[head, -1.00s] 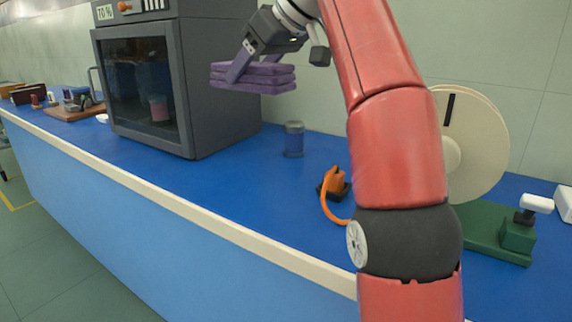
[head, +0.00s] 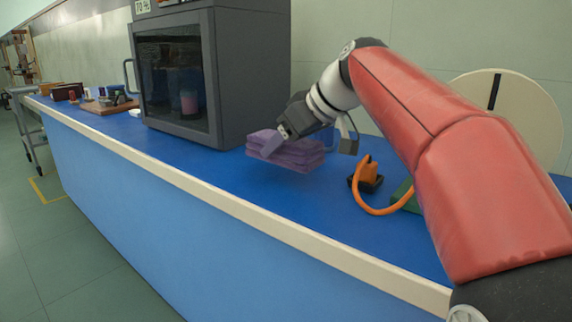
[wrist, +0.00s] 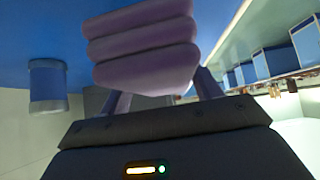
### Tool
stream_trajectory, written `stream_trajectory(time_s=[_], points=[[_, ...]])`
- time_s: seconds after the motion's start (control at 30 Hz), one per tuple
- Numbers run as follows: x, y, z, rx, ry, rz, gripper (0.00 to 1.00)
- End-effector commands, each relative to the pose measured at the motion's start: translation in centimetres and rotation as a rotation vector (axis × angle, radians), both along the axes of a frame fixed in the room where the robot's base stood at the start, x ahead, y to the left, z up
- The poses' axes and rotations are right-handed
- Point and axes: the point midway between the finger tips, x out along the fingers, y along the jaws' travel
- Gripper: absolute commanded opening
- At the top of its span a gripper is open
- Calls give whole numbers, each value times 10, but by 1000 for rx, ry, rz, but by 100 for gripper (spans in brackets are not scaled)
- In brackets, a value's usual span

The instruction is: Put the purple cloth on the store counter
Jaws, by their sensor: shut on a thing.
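The purple cloth (head: 290,152) is a folded stack of several layers. My gripper (head: 272,146) is shut on it and holds it just over the blue counter (head: 225,175), to the right of the dark cabinet. I cannot tell whether the cloth touches the counter. In the wrist view the cloth (wrist: 143,45) sits between my two fingers. Which counter is the store counter cannot be told from the frames.
A dark glass-fronted cabinet (head: 240,80) stands left of the cloth. An orange device with a looped cable (head: 368,172) and a cream disc (head: 505,110) are to the right. A blue jar (wrist: 47,85) shows in the wrist view. A cart (head: 30,125) stands at the far left.

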Motion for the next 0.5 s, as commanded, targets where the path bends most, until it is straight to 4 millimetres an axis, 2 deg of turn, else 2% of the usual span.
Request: stream_trajectory(time_s=[0.1,0.2,0.5], points=[[0,0,-21,1,4,1,38],[-1,0,-32,0,3,1,38],[0,0,-34,0,0,0,38]])
